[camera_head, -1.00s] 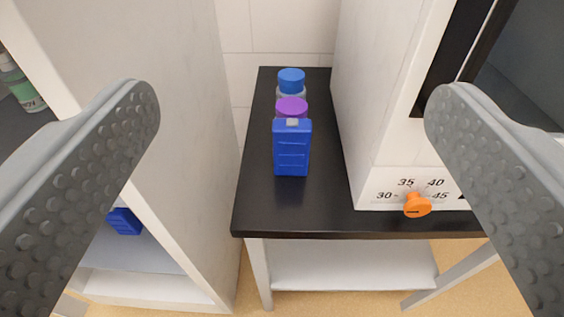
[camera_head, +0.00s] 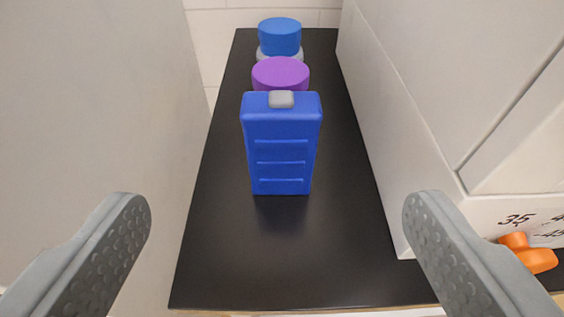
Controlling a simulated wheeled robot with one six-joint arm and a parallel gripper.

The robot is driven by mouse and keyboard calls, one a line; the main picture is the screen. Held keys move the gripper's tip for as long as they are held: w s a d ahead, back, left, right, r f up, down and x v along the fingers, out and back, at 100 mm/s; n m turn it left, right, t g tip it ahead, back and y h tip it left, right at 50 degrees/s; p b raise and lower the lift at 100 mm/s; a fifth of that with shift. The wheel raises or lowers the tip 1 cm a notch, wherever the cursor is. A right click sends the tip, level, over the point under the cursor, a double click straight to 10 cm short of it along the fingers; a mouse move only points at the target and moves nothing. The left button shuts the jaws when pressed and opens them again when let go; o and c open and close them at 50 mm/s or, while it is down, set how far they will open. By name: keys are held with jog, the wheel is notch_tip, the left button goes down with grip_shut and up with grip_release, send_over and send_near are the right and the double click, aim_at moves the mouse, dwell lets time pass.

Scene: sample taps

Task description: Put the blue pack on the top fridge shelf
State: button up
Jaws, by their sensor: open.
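The blue pack (camera_head: 281,150) stands upright on a black tabletop, with a grey cap on top and ridges on its front. My gripper (camera_head: 277,215) is open and empty, with its two grey studded fingers wide apart at the lower left and lower right. The pack is ahead of the fingers, between them in the picture and apart from both. The fridge shelf cannot be made out now; a plain pale wall (camera_head: 90,100) fills the left side.
Right behind the pack stand a purple-capped container (camera_head: 281,73) and a blue-capped bottle (camera_head: 280,38). A white cabinet with an orange knob (camera_head: 527,252) bounds the right. The black tabletop (camera_head: 270,265) is clear in front of the pack.

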aim_at(280, 109)
jog(key=x, duration=1.2)
jog(key=shift+x, duration=0.8)
jog(key=shift+f+x, duration=0.25)
jog(key=shift+x, duration=1.6)
jog(key=shift+s+d, duration=0.1)
jog(key=shift+d, duration=0.05)
jog(key=c, duration=1.3)
